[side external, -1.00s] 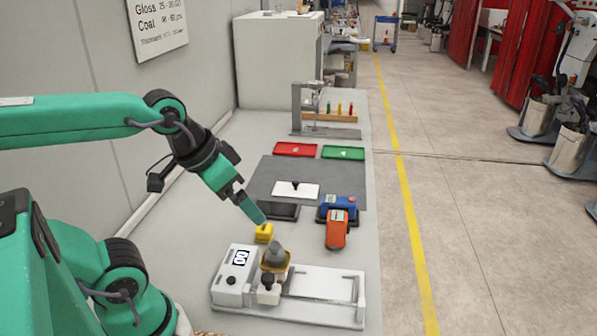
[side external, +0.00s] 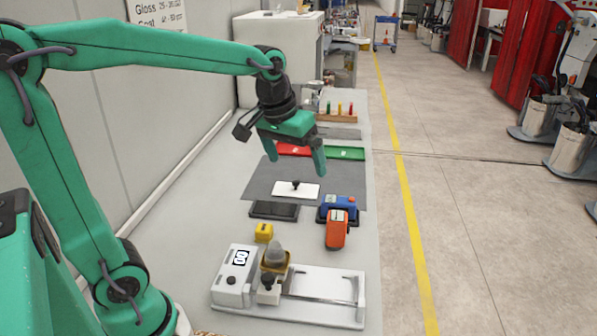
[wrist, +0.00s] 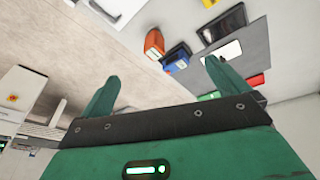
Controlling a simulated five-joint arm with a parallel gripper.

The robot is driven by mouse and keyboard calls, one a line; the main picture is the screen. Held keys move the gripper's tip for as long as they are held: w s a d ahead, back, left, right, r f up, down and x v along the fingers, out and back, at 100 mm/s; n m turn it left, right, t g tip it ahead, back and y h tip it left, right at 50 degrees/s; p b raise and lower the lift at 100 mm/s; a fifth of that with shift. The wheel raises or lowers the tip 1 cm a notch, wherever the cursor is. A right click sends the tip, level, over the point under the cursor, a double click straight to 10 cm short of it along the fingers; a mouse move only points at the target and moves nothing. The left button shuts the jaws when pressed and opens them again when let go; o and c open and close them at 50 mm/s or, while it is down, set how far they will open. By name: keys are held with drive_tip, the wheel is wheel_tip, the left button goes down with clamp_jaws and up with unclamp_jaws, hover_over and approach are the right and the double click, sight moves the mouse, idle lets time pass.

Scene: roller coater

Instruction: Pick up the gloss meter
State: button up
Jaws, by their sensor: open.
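In the side view a blue device (side external: 339,203) and an orange hand-held device (side external: 337,230) lie close together at the right of the bench. Nothing legible tells me which one is the gloss meter. In the wrist view the orange device (wrist: 154,42) and blue device (wrist: 171,62) show beyond my fingers. My gripper (side external: 297,163) is open and empty, raised above the bench over the grey mat (side external: 263,178), behind both devices in the side view. In the wrist view my gripper (wrist: 162,68) has its fingers wide apart with nothing between them.
On the bench are a white panel with a black knob (side external: 306,191), a dark flat plate (side external: 273,212), a yellow block (side external: 263,233) and a white coater machine (side external: 320,295). Red (side external: 298,150) and green trays (side external: 345,153) lie behind. A wooden rack (side external: 333,115) stands farther back.

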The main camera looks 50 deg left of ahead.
drive_tip(key=w+a+f+n+g, duration=0.25)
drive_tip(key=w+f, duration=0.35)
drive_tip(key=w, duration=0.6)
drive_tip(key=n, duration=0.3)
hover_over(339, 199)
drive_tip(key=shift+g, duration=0.45)
drive_tip(key=f, duration=1.1)
drive_tip(key=shift+s+d, duration=0.25)
drive_tip(key=shift+s, duration=0.15)
drive_tip(key=shift+w+a+f, duration=0.1)
drive_tip(key=shift+w+f, duration=0.05)
drive_tip(key=shift+f, duration=0.1)
drive_tip(key=shift+f, duration=0.1)
drive_tip(key=shift+f, duration=1.2)
drive_tip(key=shift+f, duration=0.1)
drive_tip(key=shift+w+a+f, duration=0.1)
drive_tip(key=shift+f, duration=1.15)
drive_tip(key=shift+w+f, duration=0.1)
drive_tip(key=shift+f, duration=1.15)
